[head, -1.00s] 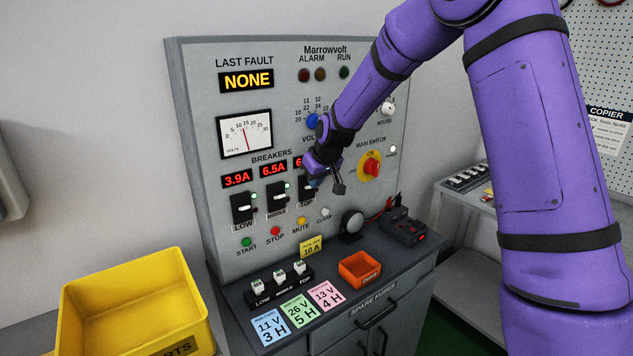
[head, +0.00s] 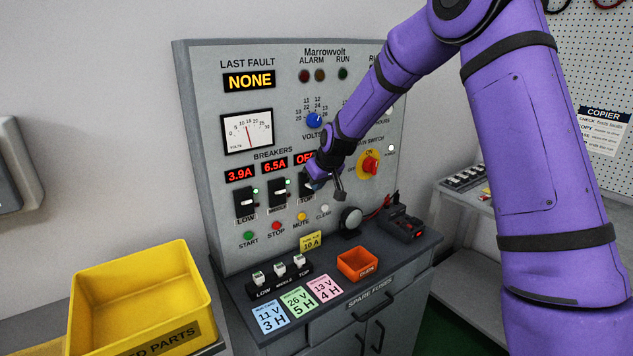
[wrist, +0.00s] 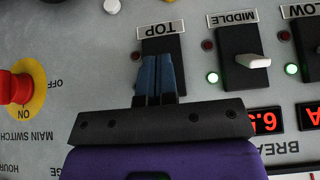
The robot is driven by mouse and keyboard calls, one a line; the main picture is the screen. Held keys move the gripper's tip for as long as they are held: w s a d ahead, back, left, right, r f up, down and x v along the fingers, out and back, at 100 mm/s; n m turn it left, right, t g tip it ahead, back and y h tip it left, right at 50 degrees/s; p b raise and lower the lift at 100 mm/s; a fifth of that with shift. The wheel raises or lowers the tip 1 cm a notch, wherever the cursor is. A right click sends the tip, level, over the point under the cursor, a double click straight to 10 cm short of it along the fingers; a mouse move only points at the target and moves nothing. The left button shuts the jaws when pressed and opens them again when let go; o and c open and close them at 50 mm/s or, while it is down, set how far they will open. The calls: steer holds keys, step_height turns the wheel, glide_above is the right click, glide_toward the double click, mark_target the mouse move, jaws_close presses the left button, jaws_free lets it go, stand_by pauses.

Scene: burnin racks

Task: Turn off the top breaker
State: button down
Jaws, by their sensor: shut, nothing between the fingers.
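The top breaker (wrist: 178,48) is a black switch under its TOP label (wrist: 171,29) in the upside-down wrist view. My gripper (wrist: 156,60) is shut and empty, its blue fingers in front of the breaker. They hide its lever, so I cannot see the lever's position or whether the fingers touch it. In the head view, my gripper partly covers the top breaker (head: 304,183). The display above it (head: 302,158) is partly hidden and shows red letters starting "OF". The middle (head: 277,191) and low (head: 245,203) breakers show 6.5A and 3.9A, with green lamps lit.
The yellow-backed red main switch (head: 371,165) sits right of the breakers. Push buttons line the panel below them. On the ledge are an orange bin (head: 358,265), spare fuses (head: 281,270) and cards. A yellow crate (head: 190,262) stands at left.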

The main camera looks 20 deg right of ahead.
steer(key=shift+s+f, duration=0.15)
steer(key=shift+f, duration=0.3)
steer(key=shift+r, duration=0.1)
steer(key=shift+r, duration=0.7)
